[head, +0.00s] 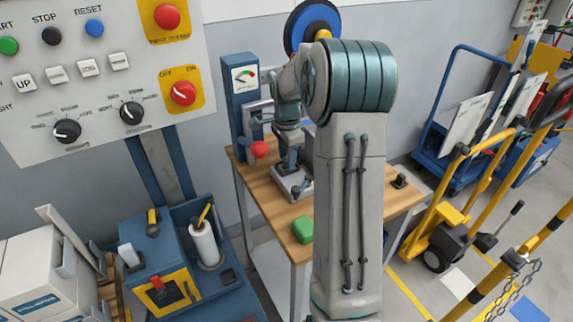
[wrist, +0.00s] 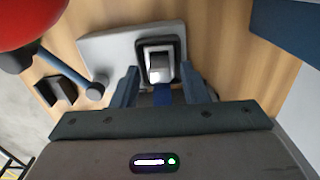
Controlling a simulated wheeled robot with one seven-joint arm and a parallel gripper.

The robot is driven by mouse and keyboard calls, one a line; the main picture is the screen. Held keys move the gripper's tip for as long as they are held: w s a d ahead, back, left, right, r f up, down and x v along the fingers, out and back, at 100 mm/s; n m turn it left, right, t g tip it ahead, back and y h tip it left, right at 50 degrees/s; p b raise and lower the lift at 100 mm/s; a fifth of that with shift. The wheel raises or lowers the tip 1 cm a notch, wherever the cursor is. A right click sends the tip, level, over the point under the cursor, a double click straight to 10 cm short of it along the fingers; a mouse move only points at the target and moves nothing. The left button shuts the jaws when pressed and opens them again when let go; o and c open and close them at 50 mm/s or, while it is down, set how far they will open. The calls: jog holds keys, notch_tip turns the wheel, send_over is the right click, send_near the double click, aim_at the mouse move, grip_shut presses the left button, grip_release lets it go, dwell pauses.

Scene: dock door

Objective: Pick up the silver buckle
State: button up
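The silver buckle (wrist: 159,66) sits in a black surround on a light grey plate (wrist: 108,48) in the wrist view. A blue strap-like piece (wrist: 163,95) shows just below it. My gripper (wrist: 160,76) is open, with one finger to the left and one to the right of the buckle's near end. No finger clearly touches it, and the height gap is hard to judge. In the head view my gripper (head: 289,155) points down over the plate on the wooden table (head: 262,190). The buckle cannot be made out there.
A red ball knob (wrist: 28,28) and a blue-grey lever (wrist: 75,78) are close on the left in the wrist view. A black block (wrist: 55,93) lies beside them. A green block (head: 303,229) lies at the table's front. A blue gauge post (head: 241,95) stands behind.

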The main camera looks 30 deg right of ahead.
grip_shut()
jog(key=shift+r, duration=0.1)
